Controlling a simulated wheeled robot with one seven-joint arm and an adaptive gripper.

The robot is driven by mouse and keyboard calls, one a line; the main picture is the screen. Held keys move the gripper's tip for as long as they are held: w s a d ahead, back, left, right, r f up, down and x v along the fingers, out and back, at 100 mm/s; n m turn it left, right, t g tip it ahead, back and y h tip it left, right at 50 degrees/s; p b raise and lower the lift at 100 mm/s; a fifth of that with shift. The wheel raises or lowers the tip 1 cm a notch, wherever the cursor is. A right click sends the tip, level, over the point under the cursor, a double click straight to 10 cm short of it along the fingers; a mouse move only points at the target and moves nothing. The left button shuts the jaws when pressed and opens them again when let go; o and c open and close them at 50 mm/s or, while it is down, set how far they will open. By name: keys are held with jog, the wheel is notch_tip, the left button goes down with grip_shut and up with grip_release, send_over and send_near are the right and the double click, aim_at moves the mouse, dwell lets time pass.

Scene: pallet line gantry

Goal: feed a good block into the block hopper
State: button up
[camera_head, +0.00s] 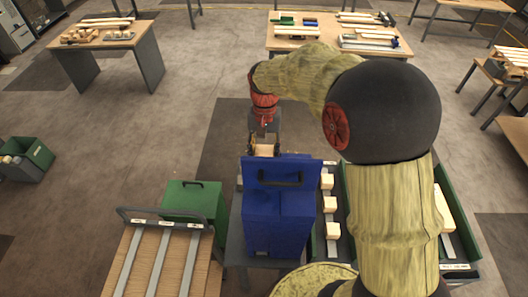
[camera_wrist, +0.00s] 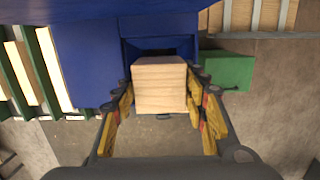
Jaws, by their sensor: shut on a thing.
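The blue block hopper (camera_head: 280,220) stands in the centre of the head view, with a raised panel and a dark handle. In the wrist view its blue body (camera_wrist: 90,65) lies beyond my fingers, and a dark opening (camera_wrist: 160,46) shows just past the block. My gripper (camera_head: 265,143) is at the hopper's far side in the head view. It is shut on a pale wooden block (camera_wrist: 160,88), gripped from both sides. The block's lower part is hidden in the head view, and I cannot tell how far it is from the opening.
A green box (camera_head: 194,202) stands left of the hopper. A green-sided rack with several pale blocks (camera_head: 331,204) stands right of it. A slatted wooden table (camera_head: 135,262) is at front left. Tables with timber (camera_head: 110,43) stand farther back. Floor beyond the hopper is clear.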

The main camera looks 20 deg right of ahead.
jog(key=shift+f+b, duration=1.4)
jog(key=shift+f, duration=1.4)
jog(key=shift+f, duration=0.5)
jog(key=o, duration=1.2)
jog(key=shift+o, duration=0.2)
jog(key=shift+r, duration=0.1)
jog(key=r, duration=0.8)
jog(key=w+r, duration=0.1)
jog(key=r, duration=0.2)
jog(key=shift+w+d+r, duration=0.1)
jog(key=shift+d+r, duration=0.2)
jog(key=shift+r, duration=0.1)
